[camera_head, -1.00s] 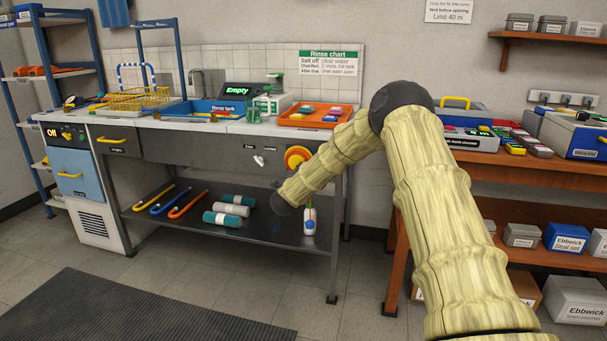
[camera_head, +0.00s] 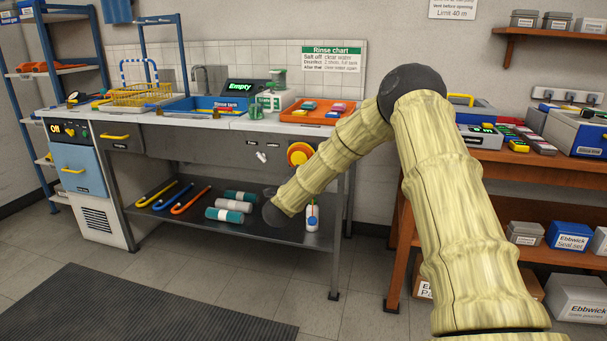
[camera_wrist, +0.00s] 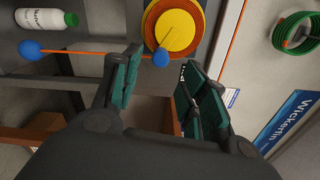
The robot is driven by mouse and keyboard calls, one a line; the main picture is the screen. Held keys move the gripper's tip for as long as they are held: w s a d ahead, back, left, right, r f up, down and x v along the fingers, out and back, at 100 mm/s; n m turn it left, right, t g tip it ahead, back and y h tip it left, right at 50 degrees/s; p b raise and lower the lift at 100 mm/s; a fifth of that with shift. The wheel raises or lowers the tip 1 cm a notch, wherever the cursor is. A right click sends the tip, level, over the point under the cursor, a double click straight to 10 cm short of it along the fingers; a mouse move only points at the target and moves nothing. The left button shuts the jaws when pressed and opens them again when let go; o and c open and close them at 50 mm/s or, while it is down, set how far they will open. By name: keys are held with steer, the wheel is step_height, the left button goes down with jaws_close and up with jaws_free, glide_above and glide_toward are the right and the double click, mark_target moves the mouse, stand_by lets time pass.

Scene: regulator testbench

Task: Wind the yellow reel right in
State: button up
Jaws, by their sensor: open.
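The yellow reel (camera_head: 299,154) with its orange rim is on the front of the bench, left of my arm in the head view. In the wrist view the yellow reel (camera_wrist: 178,30) is at the top, with a blue ball (camera_wrist: 160,58) at its lower edge. My gripper (camera_wrist: 158,85) is open, its teal finger pads apart and nothing between them. The reel appears beyond the fingertips; I cannot tell the exact distance. In the head view my gripper cannot be made out.
An orange rod or cord with a blue ball (camera_wrist: 30,50) stretches left of the reel. A white bottle (camera_wrist: 42,18) is at top left. A green coil (camera_wrist: 296,32) is at right. The lower shelf (camera_head: 262,232) holds cylinders and hooks.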

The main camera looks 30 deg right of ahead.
steer(key=shift+v, duration=1.95)
